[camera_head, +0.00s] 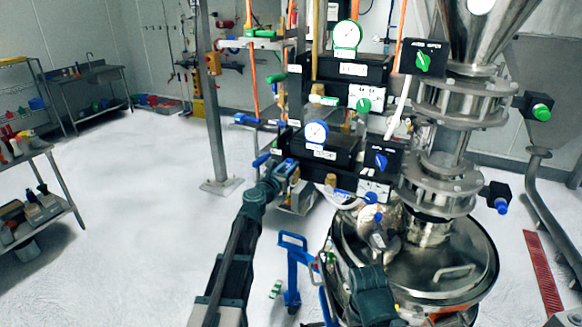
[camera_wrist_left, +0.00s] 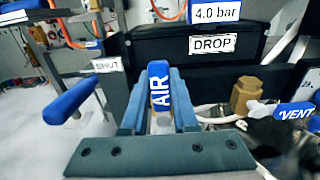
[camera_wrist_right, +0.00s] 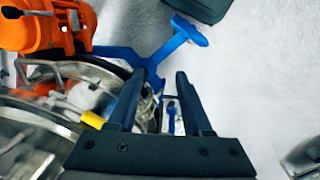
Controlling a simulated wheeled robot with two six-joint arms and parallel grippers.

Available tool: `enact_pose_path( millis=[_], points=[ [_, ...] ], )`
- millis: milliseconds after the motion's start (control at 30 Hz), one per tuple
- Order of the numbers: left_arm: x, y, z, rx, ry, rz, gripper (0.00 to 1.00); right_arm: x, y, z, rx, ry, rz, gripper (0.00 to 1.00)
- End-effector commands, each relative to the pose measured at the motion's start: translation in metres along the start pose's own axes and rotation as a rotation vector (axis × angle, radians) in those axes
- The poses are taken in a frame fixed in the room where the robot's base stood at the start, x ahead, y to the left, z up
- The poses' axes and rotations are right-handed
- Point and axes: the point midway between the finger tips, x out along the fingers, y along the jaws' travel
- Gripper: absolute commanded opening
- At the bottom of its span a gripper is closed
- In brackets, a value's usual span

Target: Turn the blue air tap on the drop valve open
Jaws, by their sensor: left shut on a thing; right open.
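The drop valve's black box carries a DROP label (camera_wrist_left: 212,44) and a 4.0 bar plate. The blue AIR tap handle (camera_wrist_left: 160,88) stands between the fingers of my left gripper (camera_wrist_left: 158,110), which is shut on it. The handle lines up with the fingers, and a SHUT label (camera_wrist_left: 107,65) is to its left. In the head view my left gripper (camera_head: 286,170) is at the left end of the lower black box (camera_head: 330,150). My right gripper (camera_wrist_right: 156,88) is open and empty, above the floor beside the round metal vessel.
A blue VENT handle (camera_wrist_left: 295,112) and a brass fitting (camera_wrist_left: 245,93) are right of the AIR tap. Another blue handle (camera_wrist_left: 70,102) is at left. A blue trolley handle (camera_head: 292,240) and round steel vessel (camera_head: 450,285) stand below.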

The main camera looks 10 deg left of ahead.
Motion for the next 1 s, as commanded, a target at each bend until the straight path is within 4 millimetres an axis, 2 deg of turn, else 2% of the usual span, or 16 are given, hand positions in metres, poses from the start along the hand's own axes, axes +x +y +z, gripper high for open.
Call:
enact_pose_path(
  millis=[500,533,667,1000],
  points=[
    [-0.0016,0.0005,-0.0008,-0.013,0.001,-0.001,0.0,0.0006,-0.0001,0.0,0.0,0.0,0.0,0.5],
    [-0.0016,0.0005,-0.0008,-0.013,0.001,-0.001,0.33,0.0006,-0.0001,0.0,0.0,0.0,0.0,0.5],
    [-0.0012,0.0006,-0.0007,-0.013,0.001,0.0,0.56,0.0004,0.0,0.0,0.0,0.0,0.0,0.5],
    [-0.003,0.0005,-0.0002,-0.013,0.001,0.0,0.57,0.0001,0.0,0.0,0.0,0.0,0.0,0.5]
  ],
)
